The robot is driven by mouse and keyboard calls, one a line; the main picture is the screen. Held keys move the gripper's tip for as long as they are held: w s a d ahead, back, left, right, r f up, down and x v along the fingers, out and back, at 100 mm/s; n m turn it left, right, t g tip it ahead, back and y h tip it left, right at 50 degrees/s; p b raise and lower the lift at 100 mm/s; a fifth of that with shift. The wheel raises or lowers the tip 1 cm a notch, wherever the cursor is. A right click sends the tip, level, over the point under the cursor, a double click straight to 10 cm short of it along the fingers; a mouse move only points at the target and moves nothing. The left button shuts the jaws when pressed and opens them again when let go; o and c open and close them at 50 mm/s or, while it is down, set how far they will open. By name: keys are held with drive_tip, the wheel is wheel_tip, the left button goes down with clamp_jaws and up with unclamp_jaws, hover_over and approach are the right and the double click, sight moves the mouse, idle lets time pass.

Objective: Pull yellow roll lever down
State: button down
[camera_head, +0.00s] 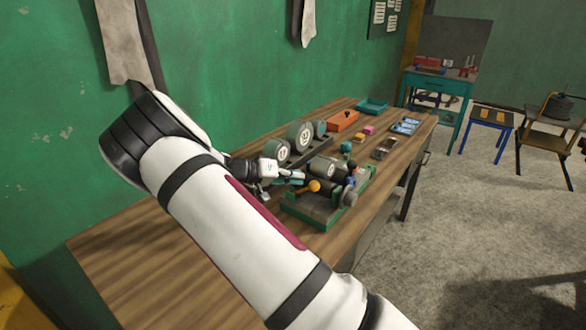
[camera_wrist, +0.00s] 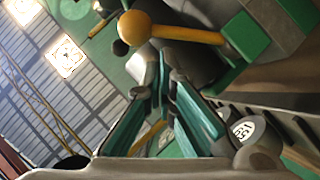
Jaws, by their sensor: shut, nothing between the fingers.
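The yellow roll lever, a rod with an orange-yellow ball knob (camera_head: 314,186), is on a green-based machine (camera_head: 318,212) on the wooden bench. In the wrist view the lever's knob (camera_wrist: 134,27) and its yellow rod (camera_wrist: 190,35) run across the top, just beyond my fingertips. My gripper (camera_head: 300,176) is beside the machine, just behind and left of the knob in the head view. Its teal fingers also show in the wrist view (camera_wrist: 163,80), with the tips together and nothing between them. I cannot tell whether a fingertip touches the lever.
Round dials (camera_head: 300,136) stand behind the machine along the green wall. An orange tray (camera_head: 342,121), a teal tray (camera_head: 371,106) and small parts lie farther along the wooden bench (camera_head: 150,262). The bench's near left part is clear.

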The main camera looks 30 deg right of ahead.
drive_tip(key=shift+s+d+f+m+t+y+p, duration=0.1)
drive_tip(key=shift+s+d+m+t+y+p, duration=0.15)
drive_tip(key=shift+s+p, duration=0.2)
drive_tip(key=shift+s+d+f+m+t+y+p, duration=0.15)
drive_tip(key=shift+s+m+t+p, duration=0.1)
drive_tip(key=shift+s+m+p, duration=0.15)
drive_tip(key=shift+s+d+f+p, duration=0.1)
drive_tip(key=shift+s+f+p, duration=0.25)
drive_tip(key=shift+p, duration=0.15)
